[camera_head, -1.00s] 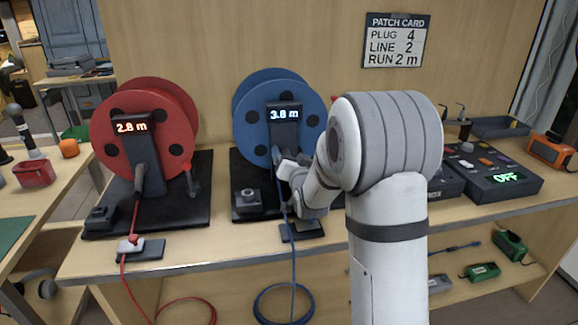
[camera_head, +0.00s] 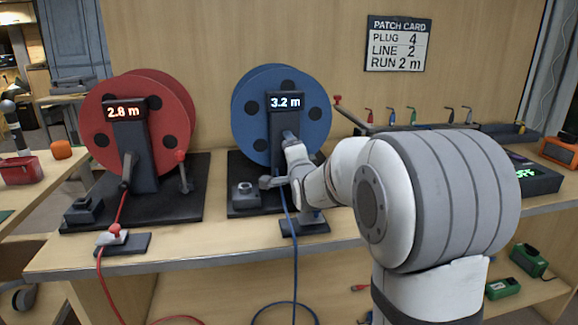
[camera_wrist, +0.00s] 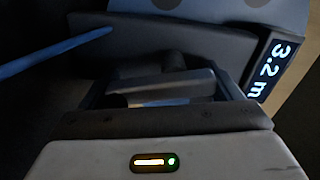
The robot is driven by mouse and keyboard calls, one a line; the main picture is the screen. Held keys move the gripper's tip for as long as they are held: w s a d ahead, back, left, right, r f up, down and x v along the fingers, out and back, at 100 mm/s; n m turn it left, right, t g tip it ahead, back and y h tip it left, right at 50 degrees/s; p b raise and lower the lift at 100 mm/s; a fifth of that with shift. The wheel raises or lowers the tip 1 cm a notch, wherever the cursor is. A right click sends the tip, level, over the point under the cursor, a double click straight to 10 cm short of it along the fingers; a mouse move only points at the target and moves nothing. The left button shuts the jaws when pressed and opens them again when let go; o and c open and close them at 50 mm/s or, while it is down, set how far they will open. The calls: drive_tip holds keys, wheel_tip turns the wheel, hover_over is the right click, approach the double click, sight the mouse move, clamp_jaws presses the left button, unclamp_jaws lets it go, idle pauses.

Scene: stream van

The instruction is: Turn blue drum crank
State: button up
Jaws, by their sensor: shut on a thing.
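The blue drum (camera_head: 262,85) stands upright on a dark base near the back of the bench. Its display (camera_head: 287,102) reads 3.2 m, and also shows in the wrist view (camera_wrist: 274,70). My gripper (camera_head: 290,158) is at the front of the blue drum, below the display.
The red drum (camera_head: 135,90), reading 2.8 m, stands to the left with its own crank (camera_head: 184,172) and red cable (camera_head: 108,230). A patch card (camera_head: 396,44) hangs on the back wall. My arm covers much of the bench's right side.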

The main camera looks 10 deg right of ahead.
drive_tip(key=m+b, duration=0.2)
drive_tip(key=shift+a+f+m, duration=0.15)
drive_tip(key=shift+f+m, duration=0.15)
drive_tip(key=shift+m, duration=0.1)
drive_tip(key=shift+a+r+m+b, duration=0.1)
drive_tip(key=shift+a+m+b, duration=0.1)
drive_tip(key=shift+m+b, duration=1.2)
drive_tip(key=shift+r, duration=0.1)
drive_tip(key=o, duration=0.8)
drive_tip(key=shift+o, duration=0.2)
drive_tip(key=s+p, duration=0.1)
drive_tip(key=s, duration=0.6)
drive_tip(key=shift+s, duration=0.4)
